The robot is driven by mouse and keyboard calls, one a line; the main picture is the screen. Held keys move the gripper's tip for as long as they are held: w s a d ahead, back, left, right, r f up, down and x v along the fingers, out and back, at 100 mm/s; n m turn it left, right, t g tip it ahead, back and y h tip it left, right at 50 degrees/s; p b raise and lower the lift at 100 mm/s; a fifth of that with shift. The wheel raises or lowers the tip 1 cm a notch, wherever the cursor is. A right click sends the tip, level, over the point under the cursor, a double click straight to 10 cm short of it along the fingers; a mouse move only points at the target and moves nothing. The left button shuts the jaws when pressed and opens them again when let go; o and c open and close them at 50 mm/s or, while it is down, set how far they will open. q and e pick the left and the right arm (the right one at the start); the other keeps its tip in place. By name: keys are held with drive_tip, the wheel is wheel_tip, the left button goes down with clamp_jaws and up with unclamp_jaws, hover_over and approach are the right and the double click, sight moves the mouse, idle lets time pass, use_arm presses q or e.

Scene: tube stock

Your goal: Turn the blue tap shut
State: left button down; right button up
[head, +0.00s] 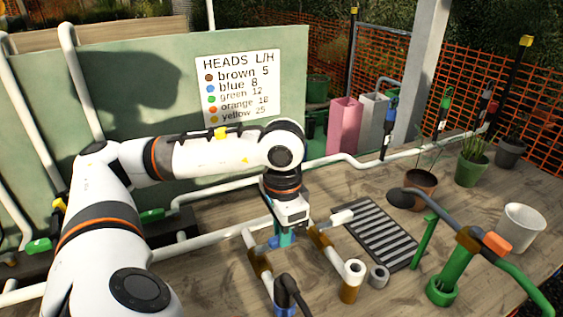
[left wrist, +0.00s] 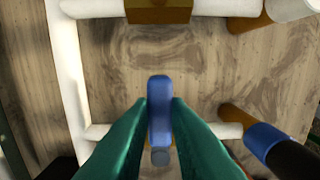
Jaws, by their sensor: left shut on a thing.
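The blue tap handle (left wrist: 159,108) stands between the two teal fingers of my left gripper (left wrist: 159,112) in the left wrist view. The gripper is shut on it. The handle's long side lies across the white pipe (left wrist: 100,131) behind it. In the head view my left gripper (head: 287,238) points down at the pipework, and a bit of the blue tap (head: 272,243) shows beside its fingers. The fingers and wrist hide most of the tap there. I do not see my right gripper in either view.
A blue fitting with a black top (left wrist: 272,145) stands close to the right of the fingers. White pipes with brown fittings (left wrist: 158,11) surround the tap. A dark slotted grate (head: 375,232), green pipework (head: 443,285) and a white pot (head: 521,228) are to the right. A sign board (head: 238,88) stands behind.

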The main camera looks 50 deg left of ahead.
use_arm(q)
drive_tip(key=shift+r, duration=0.1)
drive_tip(key=c, duration=1.4)
unclamp_jaws()
drive_tip(key=shift+o, duration=0.2)
wheel_tip(320, 180, up, 7)
drive_tip(key=shift+r, duration=0.2)
drive_tip(key=shift+r+p, duration=1.65)
drive_tip(key=shift+r, duration=0.65)
